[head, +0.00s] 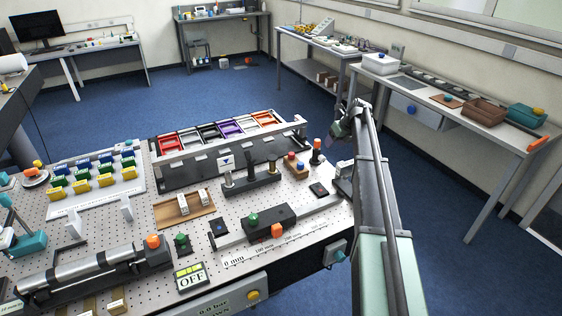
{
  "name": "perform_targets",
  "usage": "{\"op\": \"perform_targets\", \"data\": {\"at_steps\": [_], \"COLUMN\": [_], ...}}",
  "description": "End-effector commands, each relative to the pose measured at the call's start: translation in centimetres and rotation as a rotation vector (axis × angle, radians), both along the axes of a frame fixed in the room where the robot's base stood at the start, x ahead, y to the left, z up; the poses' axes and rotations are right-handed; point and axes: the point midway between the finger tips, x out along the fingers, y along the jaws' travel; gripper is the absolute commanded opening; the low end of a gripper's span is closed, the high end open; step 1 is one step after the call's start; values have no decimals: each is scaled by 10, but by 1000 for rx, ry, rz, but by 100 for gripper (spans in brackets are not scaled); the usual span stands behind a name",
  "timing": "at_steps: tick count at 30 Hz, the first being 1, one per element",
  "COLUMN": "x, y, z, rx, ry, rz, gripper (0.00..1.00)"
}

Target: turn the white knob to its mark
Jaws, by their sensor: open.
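I cannot make out a white knob for certain in the head view; it may be too small or hidden. The pegboard test table (228,203) carries a horizontal metal pipe (80,270) at its front left, with an orange knob (152,241) at the pipe's right end. My gripper (343,129) is at the far end of my raised arm, past the table's right edge. It is small and partly hidden by the arm; it is open, and I see nothing held. It is apart from the pipe and the knobs.
A green-knobbed slide (270,220) lies along a millimetre scale. Behind it stand a post block (250,180) and a rack of coloured bins (168,143). An OFF display (190,277) is at the front. A side bench (440,100) stands right; blue floor (450,255) is clear.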

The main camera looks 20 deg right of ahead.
Motion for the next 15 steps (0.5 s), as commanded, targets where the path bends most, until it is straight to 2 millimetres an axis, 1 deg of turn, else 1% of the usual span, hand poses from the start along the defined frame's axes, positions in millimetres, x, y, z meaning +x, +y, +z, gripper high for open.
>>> {"op": "perform_targets", "data": {"at_steps": [4, 7, 11, 15], "x": [0, 3, 11, 22], "y": [0, 3, 9, 18], "z": [-3, -14, -40, -74], "rx": [2, 1, 0, -1], "ry": [0, 1, 1, 1], "rz": [-4, -3, -1, 1], "gripper": [55, 55, 55, 55]}}
